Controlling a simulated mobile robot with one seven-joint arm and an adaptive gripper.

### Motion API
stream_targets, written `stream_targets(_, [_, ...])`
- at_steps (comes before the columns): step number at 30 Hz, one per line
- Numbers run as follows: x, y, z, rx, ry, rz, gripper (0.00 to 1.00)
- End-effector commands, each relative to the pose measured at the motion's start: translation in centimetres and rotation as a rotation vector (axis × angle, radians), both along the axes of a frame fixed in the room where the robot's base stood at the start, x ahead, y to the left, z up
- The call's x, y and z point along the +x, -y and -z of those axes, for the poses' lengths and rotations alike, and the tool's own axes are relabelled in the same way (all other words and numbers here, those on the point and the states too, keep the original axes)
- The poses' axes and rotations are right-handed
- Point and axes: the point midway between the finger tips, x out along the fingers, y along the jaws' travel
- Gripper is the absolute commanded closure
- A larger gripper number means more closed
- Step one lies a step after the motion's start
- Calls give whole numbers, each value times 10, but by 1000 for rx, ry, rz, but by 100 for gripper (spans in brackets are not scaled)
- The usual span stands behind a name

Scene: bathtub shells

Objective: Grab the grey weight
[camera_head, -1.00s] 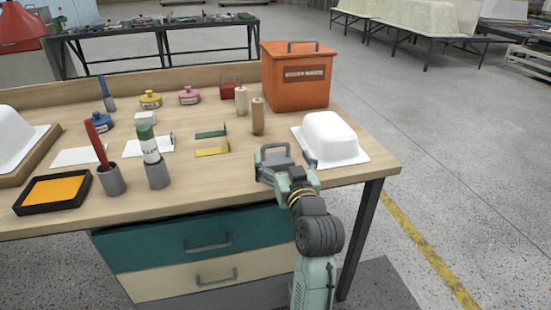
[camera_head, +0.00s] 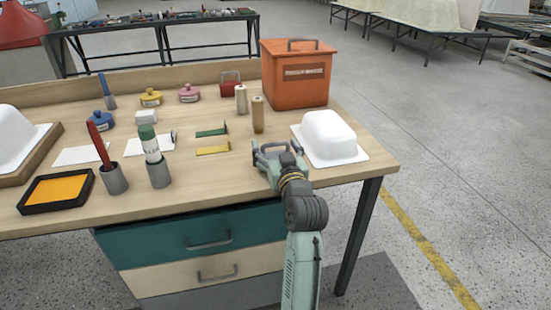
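A small grey piece with a loop handle, apparently the grey weight (camera_head: 279,149), is on the wooden workbench (camera_head: 215,180) near its right front part. My gripper (camera_head: 277,153) reaches in from the front and sits over this piece. Its two fingers are spread, one on the left and one on the right of the piece. The gripper hides the lower part of the weight, so contact is hard to tell.
A white tub shell (camera_head: 328,135) stands close to the right of my gripper. Green and yellow pieces lie to the left, a wooden cylinder (camera_head: 258,114) and an orange box (camera_head: 298,80) behind. A red weight (camera_head: 230,88) stands farther back.

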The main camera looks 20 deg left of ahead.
Motion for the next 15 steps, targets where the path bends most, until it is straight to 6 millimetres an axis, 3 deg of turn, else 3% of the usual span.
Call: stream_targets(15, [0, 0, 0, 0, 0, 0, 60])
